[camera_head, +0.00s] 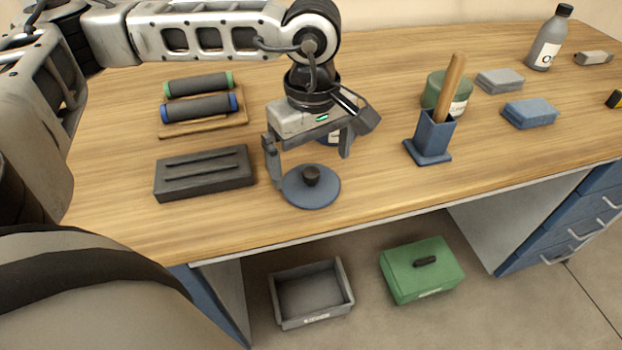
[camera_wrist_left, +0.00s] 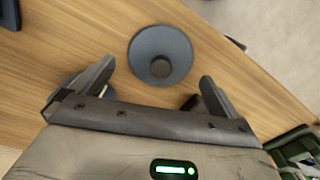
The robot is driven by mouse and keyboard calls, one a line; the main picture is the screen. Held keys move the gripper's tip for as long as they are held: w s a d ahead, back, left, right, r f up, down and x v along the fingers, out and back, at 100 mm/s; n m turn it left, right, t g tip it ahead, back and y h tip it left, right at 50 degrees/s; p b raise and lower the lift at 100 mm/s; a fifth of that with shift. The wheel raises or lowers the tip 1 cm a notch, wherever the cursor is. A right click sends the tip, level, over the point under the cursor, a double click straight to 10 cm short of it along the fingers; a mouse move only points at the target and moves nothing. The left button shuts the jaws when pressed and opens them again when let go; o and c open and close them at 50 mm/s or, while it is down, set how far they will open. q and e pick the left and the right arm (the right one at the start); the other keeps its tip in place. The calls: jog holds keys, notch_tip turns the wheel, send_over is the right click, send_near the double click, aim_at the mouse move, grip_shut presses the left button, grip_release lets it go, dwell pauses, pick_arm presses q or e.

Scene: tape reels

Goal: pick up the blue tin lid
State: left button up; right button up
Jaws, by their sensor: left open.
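The blue tin lid (camera_head: 322,194) lies flat on the wooden workbench near its front edge, with a dark round knob on top. It also shows in the left wrist view (camera_wrist_left: 176,42), just beyond the fingertips. My left gripper (camera_head: 309,167) points down above the lid, open and empty, with its fingers apart and the knob below the gap between them. I cannot tell whether a fingertip touches the lid. A blue labelled tin (camera_head: 329,138) stands behind the gripper, mostly hidden by it. My right gripper is not in view.
A dark slotted block (camera_head: 204,174) lies left of the lid. Two dark rollers (camera_head: 199,107) rest on a wooden rack behind it. A blue holder (camera_head: 432,137) with a wooden handle stands right, before a green tin (camera_head: 440,88). Bench between lid and holder is clear.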

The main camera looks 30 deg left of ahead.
aim_at(311, 172)
pick_arm(q)
jog(key=shift+f, duration=1.8)
jog(key=c, duration=0.7)
jog(key=shift+c, duration=0.2)
jog(key=shift+r, duration=0.1)
